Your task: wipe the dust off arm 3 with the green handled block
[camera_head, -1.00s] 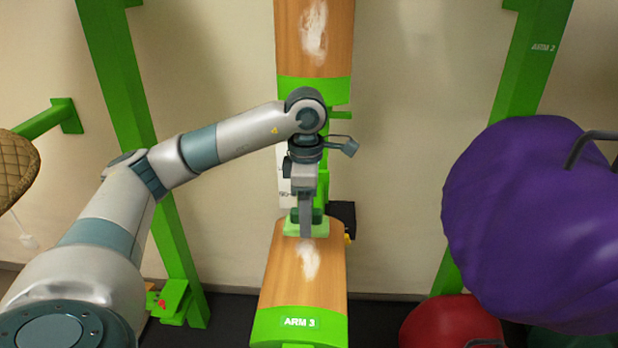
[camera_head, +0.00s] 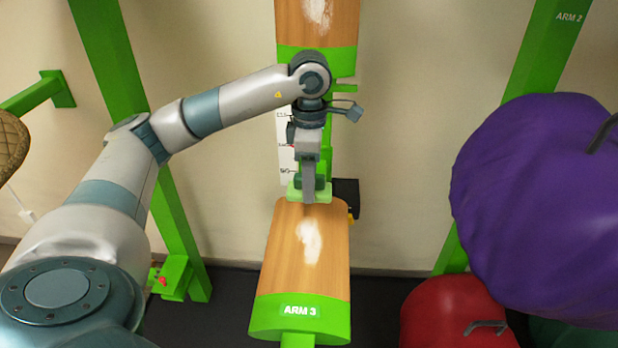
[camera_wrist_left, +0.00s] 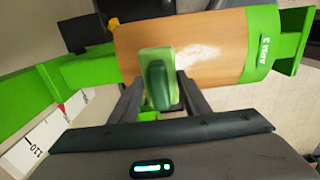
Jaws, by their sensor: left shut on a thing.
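Arm 3 (camera_head: 275,262) is a wooden padded beam with a green end cap labelled ARM 3, pointing toward me. A white dust patch (camera_head: 310,241) lies on its top; it also shows in the left wrist view (camera_wrist_left: 200,54). My left gripper (camera_head: 308,198) is shut on the green handled block (camera_wrist_left: 146,60), gripping its dark green handle. The block is at the far end of arm 3's wood, beyond the dust. I cannot tell for certain whether its underside touches the wood. My right gripper is not in view.
Another dusty wooden beam (camera_head: 340,25) stands above and behind. Green posts (camera_head: 105,50) rise left and right, the right one labelled ARM 2. A purple ball-like bag (camera_head: 540,200) and a red one (camera_head: 455,312) are at the right. A marked white scale (camera_head: 285,160) stands behind my gripper.

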